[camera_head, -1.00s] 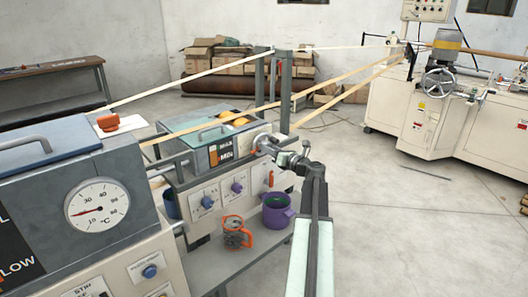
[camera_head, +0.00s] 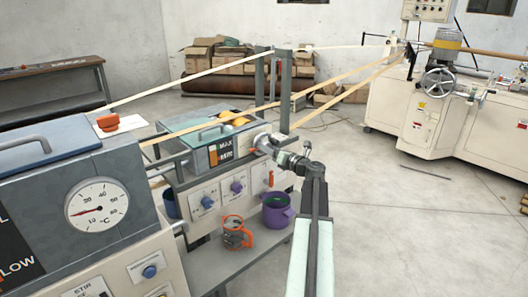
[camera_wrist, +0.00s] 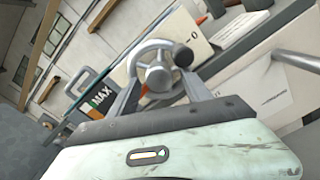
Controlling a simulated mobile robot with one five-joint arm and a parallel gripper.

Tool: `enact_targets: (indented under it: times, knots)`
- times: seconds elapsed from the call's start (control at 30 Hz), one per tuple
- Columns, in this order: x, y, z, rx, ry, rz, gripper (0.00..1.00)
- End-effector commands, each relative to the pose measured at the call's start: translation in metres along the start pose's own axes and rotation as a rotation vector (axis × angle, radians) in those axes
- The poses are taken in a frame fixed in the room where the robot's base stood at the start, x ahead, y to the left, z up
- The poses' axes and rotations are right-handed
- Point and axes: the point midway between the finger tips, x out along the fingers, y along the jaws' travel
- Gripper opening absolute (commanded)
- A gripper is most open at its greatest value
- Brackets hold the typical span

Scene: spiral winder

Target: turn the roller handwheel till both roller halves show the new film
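The grey roller handwheel (camera_head: 264,141) is on the right end of the unit marked MAX. In the wrist view the handwheel (camera_wrist: 157,66) shows its round hub, rim and a dark knob (camera_wrist: 183,55) at upper right. My gripper (camera_head: 287,158) is just in front of the wheel. In the wrist view the fingers of my gripper (camera_wrist: 160,82) are spread, one on each side of the hub; I cannot tell whether they touch the wheel. Yellow-orange rounded parts (camera_head: 236,120), possibly the roller, show behind the unit's top cover; I cannot make out both halves.
A tan strip (camera_head: 215,121) runs over the unit to the machine (camera_head: 425,110) at right. A purple pot (camera_head: 278,211) and an orange-framed jar (camera_head: 235,232) stand on the shelf below. A gauge box (camera_head: 98,204) is at left. The floor at right is mostly clear.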

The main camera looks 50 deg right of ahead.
Motion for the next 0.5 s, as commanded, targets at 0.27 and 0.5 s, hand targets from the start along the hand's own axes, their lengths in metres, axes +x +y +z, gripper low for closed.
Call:
enact_targets:
  times: [0.27,0.5]
  knots:
    - [-0.001,0.000,0.001,0.001,-0.002,0.000,0.56]
    - [-0.031,0.001,0.000,0.001,-0.003,-0.001,0.56]
